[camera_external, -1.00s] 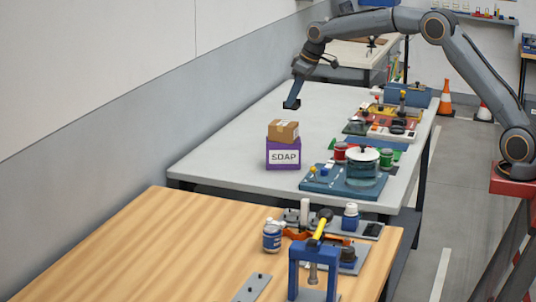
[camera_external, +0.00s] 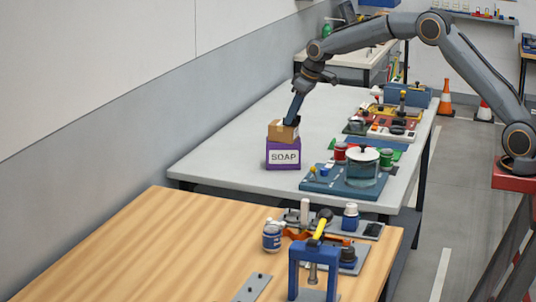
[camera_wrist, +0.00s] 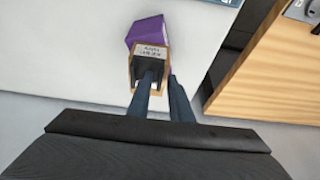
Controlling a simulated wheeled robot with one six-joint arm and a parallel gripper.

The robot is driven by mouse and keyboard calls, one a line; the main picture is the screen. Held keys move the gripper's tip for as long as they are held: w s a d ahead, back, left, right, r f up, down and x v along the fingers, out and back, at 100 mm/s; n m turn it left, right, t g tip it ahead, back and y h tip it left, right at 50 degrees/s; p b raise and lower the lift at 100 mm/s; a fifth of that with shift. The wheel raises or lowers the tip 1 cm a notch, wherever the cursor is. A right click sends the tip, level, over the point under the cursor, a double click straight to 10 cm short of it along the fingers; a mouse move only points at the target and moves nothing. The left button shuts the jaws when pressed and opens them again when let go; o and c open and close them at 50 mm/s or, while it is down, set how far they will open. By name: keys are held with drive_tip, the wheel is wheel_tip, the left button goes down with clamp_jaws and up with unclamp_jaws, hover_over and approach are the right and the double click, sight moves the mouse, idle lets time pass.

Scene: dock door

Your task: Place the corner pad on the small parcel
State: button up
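The small parcel (camera_external: 282,132) is a brown cardboard box with a pale label. It sits on top of a purple box marked SOAP (camera_external: 283,154) on the grey table. My gripper (camera_external: 291,121) reaches down to the parcel's top at its right part. In the wrist view, the parcel (camera_wrist: 152,51) lies at the fingertips with its label showing, and the purple box (camera_wrist: 145,29) is behind it. My two dark blue fingers (camera_wrist: 163,78) stand a little apart; one covers part of the parcel.
A blue board (camera_external: 325,185) with a glass pot (camera_external: 362,170) and red and green spools stands right of the boxes. A wooden bench (camera_external: 130,245) with tools is in front. The grey table (camera_external: 225,150) is clear left of and behind the boxes.

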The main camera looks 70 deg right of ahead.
drive_tip(key=shift+r, duration=0.1)
drive_tip(key=shift+r, duration=0.25)
drive_tip(key=b+v, duration=0.2)
drive_tip(key=v, duration=0.9)
drive_tip(key=shift+s+r+b, duration=0.25)
drive_tip(key=shift+b, duration=0.15)
